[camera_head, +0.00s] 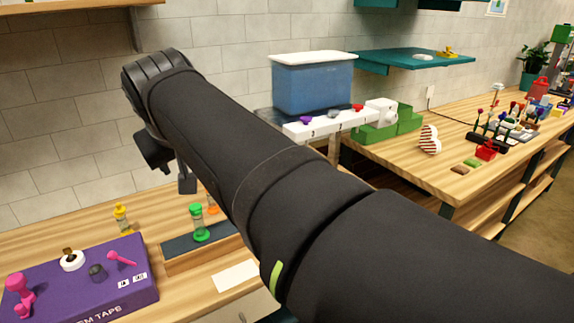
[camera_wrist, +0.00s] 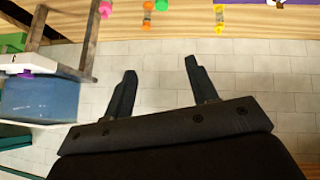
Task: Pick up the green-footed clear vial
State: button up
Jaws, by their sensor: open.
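The green-footed clear vial (camera_head: 200,222) stands upright on a dark-topped wooden rack (camera_head: 185,247) on the near bench, with green at its top and foot. In the wrist view only a green part of it (camera_wrist: 161,5) shows at the top edge. My gripper (camera_wrist: 160,65) is open and empty, its two dark fingers spread against the tiled wall. In the head view the gripper is mostly hidden by my arm; it hangs above and behind the vial, apart from it.
An orange vial (camera_head: 212,205) stands close behind the green one, partly hidden by my arm. A yellow vial (camera_head: 121,219) stands to the left. A pink piece (camera_wrist: 105,9) shows in the wrist view. A purple box (camera_head: 80,280) with tapes lies front left; a blue tub (camera_head: 312,85) stands behind.

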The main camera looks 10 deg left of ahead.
jog(key=a+f+n+h, duration=0.5)
jog(key=f+n, duration=0.5)
jog(key=f, duration=0.2)
jog(key=n+t+h, duration=0.3)
jog(key=n+t, duration=0.3)
jog(key=n, duration=0.6)
send_near(201, 212)
jog(key=s+a, duration=0.3)
jog(key=x, duration=1.6)
jog(key=shift+w+a+f, duration=0.15)
jog(key=shift+w+a, duration=0.05)
jog(key=shift+w, duration=0.15)
jog(key=shift+c, duration=0.4)
grip_shut()
